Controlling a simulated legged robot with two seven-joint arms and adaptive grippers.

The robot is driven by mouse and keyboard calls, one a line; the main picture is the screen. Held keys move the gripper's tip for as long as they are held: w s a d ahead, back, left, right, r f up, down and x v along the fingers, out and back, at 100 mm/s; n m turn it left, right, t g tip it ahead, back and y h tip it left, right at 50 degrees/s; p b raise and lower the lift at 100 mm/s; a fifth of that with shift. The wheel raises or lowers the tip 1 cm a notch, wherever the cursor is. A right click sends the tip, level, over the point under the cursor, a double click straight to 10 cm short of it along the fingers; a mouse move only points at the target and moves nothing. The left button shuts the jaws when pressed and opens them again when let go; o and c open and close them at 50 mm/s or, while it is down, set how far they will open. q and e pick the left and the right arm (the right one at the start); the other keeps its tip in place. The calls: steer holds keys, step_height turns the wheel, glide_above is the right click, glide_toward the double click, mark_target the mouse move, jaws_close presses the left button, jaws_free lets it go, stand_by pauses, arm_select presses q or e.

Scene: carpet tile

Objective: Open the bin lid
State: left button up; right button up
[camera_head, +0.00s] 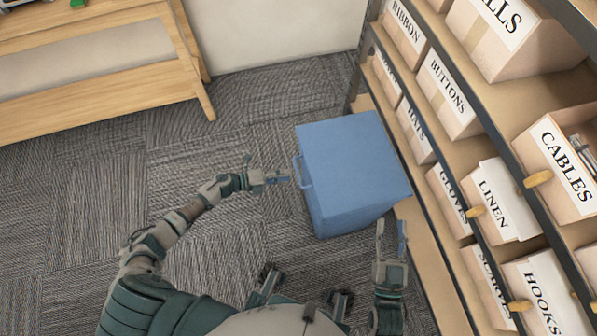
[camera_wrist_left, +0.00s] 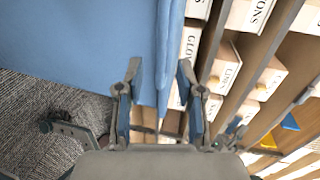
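A blue bin (camera_head: 350,205) stands on the carpet, its flat lid (camera_head: 350,145) shut. A blue bar handle (camera_head: 298,171) is on its left side. My right gripper (camera_head: 391,238) is open and empty, pointing up near the bin's lower right corner, beside the shelf.
A shelf unit (camera_head: 430,265) with labelled boxes such as BUTTONS (camera_head: 447,95) and LINEN (camera_head: 495,205) stands close along the bin's right side. A wooden bench (camera_head: 165,85) is at the upper left. The carpet (camera_head: 90,200) left of the bin is clear.

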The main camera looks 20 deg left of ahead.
mark_target(298, 173)
arm_select(q)
steer(key=x, duration=0.5)
steer(key=shift+w+d+b, duration=0.1)
steer(key=shift+w+b, duration=0.05)
steer(key=shift+b, duration=0.2)
arm_select(e)
steer(key=shift+s+r+t, duration=0.2)
steer(key=shift+r+t, duration=0.3)
steer(key=shift+s+r+t, duration=0.15)
steer(key=shift+r+t, duration=0.35)
arm_select(q)
jaws_close()
